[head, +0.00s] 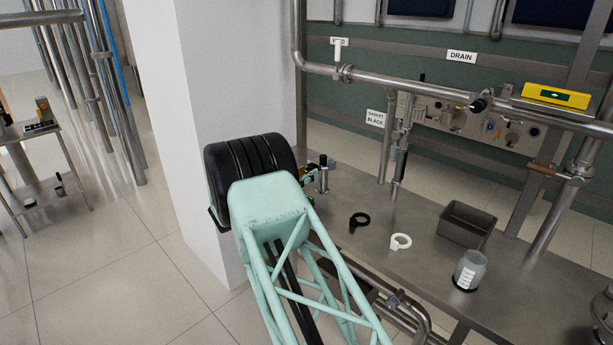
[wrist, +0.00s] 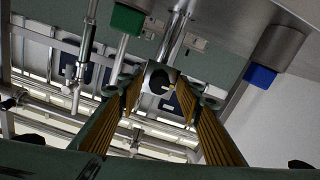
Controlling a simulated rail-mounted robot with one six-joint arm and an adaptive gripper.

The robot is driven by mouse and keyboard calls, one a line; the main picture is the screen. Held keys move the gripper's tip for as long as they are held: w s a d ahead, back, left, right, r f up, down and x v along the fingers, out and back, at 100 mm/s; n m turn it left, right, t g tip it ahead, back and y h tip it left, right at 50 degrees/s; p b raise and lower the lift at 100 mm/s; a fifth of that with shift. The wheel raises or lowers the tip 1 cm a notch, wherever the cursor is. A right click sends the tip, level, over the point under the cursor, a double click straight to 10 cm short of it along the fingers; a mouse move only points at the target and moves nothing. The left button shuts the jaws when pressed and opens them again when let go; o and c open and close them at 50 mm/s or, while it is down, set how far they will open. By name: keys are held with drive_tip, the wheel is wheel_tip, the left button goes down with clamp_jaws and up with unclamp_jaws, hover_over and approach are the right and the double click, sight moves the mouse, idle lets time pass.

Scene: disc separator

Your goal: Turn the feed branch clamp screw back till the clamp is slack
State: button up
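A clamp-like fitting (head: 345,73) sits on the upper pipe by a label that seems to read FEED (head: 338,42), partly covered; its screw is too small to make out. In the head view my arm's black end hides most of my gripper (head: 309,171), which is beside a small upright metal fitting (head: 323,178) at the bench's left end. In the wrist view my gripper (wrist: 160,84) has its two ribbed yellow fingers apart. A grey metal part with a dark round opening (wrist: 158,77) shows between and beyond them. I cannot tell whether it is the feed branch clamp, or whether a finger touches it.
On the bench (head: 425,275) lie a black ring (head: 359,220), a white ring (head: 401,241), a grey bin (head: 466,229) and a jar (head: 470,270). A white pillar (head: 235,60) stands left of the bench.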

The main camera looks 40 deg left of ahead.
drive_tip(key=shift+w, duration=0.35)
drive_tip(key=shift+c, duration=0.7)
drive_tip(key=c, duration=0.7)
